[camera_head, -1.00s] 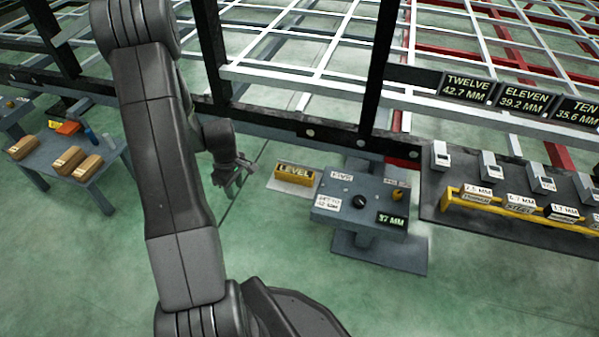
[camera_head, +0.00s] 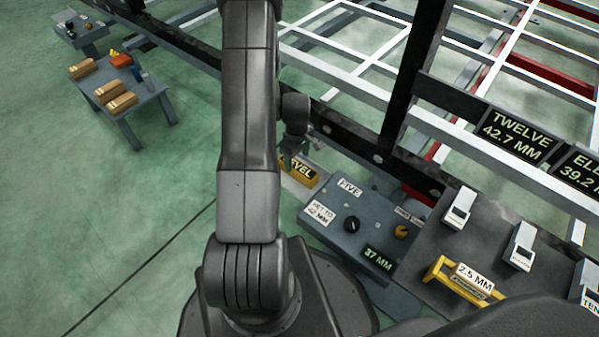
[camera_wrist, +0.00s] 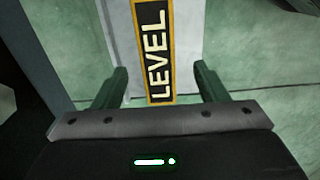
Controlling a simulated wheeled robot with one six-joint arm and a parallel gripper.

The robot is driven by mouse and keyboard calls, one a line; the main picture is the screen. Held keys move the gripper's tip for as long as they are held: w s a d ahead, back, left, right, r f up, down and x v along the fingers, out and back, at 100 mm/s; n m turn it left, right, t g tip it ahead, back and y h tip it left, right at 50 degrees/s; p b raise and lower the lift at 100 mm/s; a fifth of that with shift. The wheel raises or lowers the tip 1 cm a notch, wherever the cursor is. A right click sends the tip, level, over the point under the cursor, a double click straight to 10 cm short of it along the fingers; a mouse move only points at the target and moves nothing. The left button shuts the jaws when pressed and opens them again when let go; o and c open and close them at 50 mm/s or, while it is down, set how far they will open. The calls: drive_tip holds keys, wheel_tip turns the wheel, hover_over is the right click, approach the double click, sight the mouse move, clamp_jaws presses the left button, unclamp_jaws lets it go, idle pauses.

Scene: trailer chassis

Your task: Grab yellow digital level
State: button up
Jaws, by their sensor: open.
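The yellow digital level (camera_head: 299,172) has a black face with the word LEVEL. It lies on a pale plate (camera_head: 297,189) beside the grey pedestal in the head view, partly hidden by my arm. In the wrist view the level (camera_wrist: 156,55) runs lengthwise up the picture, between and beyond my two fingers. My gripper (camera_wrist: 162,85) is open, with one finger on each side of the level and a gap to both. It also shows small in the head view (camera_head: 301,155), over the level. Contact with the level cannot be seen.
The grey pedestal (camera_head: 337,232) with knobs and a 37 MM display stands just right of the level. A dark bench (camera_head: 475,245) with white devices and a yellow rack is further right. The chassis rail (camera_head: 345,140) runs close behind. A small table (camera_head: 140,95) with boxes stands left.

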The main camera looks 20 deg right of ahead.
sight(298, 166)
wheel_tip(298, 166, down, 6)
drive_tip(key=b, duration=0.2)
drive_tip(key=shift+w+d+b, duration=0.1)
drive_tip(key=shift+b, duration=0.3)
drive_tip(key=shift+r, duration=0.15)
drive_tip(key=c, duration=1.3)
